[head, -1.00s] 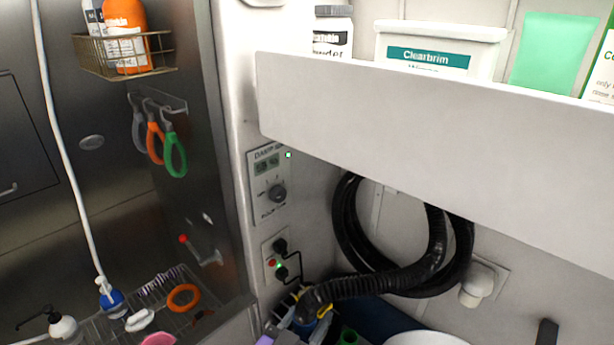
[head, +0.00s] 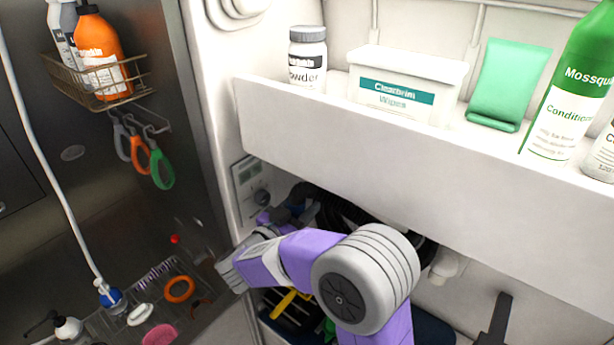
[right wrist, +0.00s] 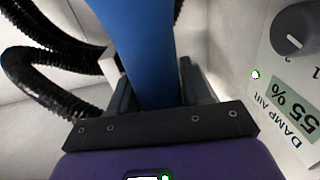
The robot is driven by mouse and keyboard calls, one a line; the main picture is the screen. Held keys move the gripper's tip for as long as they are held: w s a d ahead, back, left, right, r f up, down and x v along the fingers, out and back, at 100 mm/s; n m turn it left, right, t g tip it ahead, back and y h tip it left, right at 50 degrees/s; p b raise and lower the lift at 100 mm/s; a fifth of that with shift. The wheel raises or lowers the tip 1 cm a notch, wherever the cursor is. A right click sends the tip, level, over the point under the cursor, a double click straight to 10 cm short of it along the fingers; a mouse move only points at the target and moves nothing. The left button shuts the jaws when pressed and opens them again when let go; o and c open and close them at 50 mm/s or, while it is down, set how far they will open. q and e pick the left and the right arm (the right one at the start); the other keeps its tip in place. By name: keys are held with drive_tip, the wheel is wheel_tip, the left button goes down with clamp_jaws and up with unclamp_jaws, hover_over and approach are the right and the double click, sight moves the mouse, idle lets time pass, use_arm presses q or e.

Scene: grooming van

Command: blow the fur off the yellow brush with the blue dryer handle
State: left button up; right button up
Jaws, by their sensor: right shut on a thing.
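My right gripper (head: 296,208) is in front of the back wall below the shelf, beside the dial panel, with its purple arm coming up from the lower middle. In the right wrist view its dark fingers (right wrist: 158,75) are shut on the blue dryer handle (right wrist: 145,40), which runs up out of the picture. In the head view the handle is mostly hidden by my arm. A yellow stick-like thing (head: 284,303) lies in the dark caddy below my forearm; I cannot tell if it is the yellow brush. No fur can be made out. My left gripper is out of view.
A black ribbed hose (right wrist: 45,75) hangs close beside the handle. The damp air panel (right wrist: 290,85) reads 55%. A white shelf (head: 400,150) overhangs the arm and holds bottles and a wipes box (head: 405,85). The tub's grate at left holds an orange ring (head: 180,289).

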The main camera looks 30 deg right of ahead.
use_arm(q)
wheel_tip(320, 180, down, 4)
drive_tip(key=b, duration=0.4)
drive_tip(key=shift+b, duration=0.4)
use_arm(e)
drive_tip(key=f, duration=0.1)
drive_tip(key=w+d+f, duration=0.1)
drive_tip(key=f, duration=0.1)
drive_tip(key=w+d+f, duration=0.1)
drive_tip(key=shift+d+f, duration=0.15)
drive_tip(key=shift+d, duration=0.2)
idle(1.2)
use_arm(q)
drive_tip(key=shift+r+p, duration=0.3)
use_arm(e)
drive_tip(key=shift+x, duration=0.8)
drive_tip(key=shift+s+d, duration=0.1)
idle(0.8)
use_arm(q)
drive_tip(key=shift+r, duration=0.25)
use_arm(e)
drive_tip(key=shift+w+d, duration=0.3)
drive_tip(key=shift+d, duration=0.4)
use_arm(q)
drive_tip(key=shift+p, duration=0.3)
idle(0.9)
